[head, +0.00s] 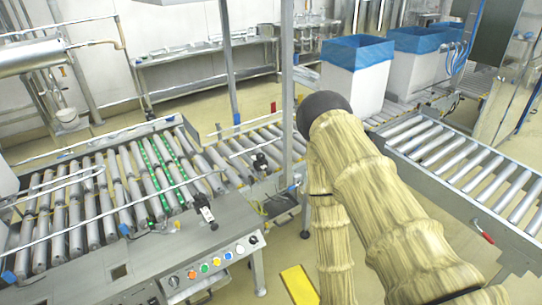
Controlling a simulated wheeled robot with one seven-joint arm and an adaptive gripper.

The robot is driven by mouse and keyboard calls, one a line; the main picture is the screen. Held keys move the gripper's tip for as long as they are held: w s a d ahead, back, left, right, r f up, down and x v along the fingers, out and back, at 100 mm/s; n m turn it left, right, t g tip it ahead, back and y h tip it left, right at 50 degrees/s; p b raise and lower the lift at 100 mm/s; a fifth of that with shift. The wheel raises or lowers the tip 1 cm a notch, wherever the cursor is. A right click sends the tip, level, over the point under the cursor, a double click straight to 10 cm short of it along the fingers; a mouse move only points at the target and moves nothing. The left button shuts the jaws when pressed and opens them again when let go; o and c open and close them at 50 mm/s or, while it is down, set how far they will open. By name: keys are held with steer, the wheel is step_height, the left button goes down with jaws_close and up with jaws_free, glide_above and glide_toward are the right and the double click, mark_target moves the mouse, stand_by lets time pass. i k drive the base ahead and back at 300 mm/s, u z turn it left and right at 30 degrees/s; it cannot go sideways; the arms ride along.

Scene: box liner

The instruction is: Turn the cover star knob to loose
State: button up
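I cannot pick out the cover star knob with certainty. Another small black fitting (208,214) stands upright on the near edge of the left machine. My arm, in a wrinkled tan sleeve, rises from the lower right to a dark joint and folds back down. My gripper is not visible. The arm hides part of the floor and conveyor behind it.
A control panel (210,276) with several coloured buttons is at the lower left, beside a roller conveyor (100,200). Another roller conveyor (470,165) is at the right. White bins with blue liners (357,65) stand behind. A yellow floor plate (299,284) lies left of my arm.

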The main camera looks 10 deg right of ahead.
mark_target(260, 157)
steer(key=z, duration=0.2)
steer(key=i, duration=0.85)
steer(key=u, duration=0.1)
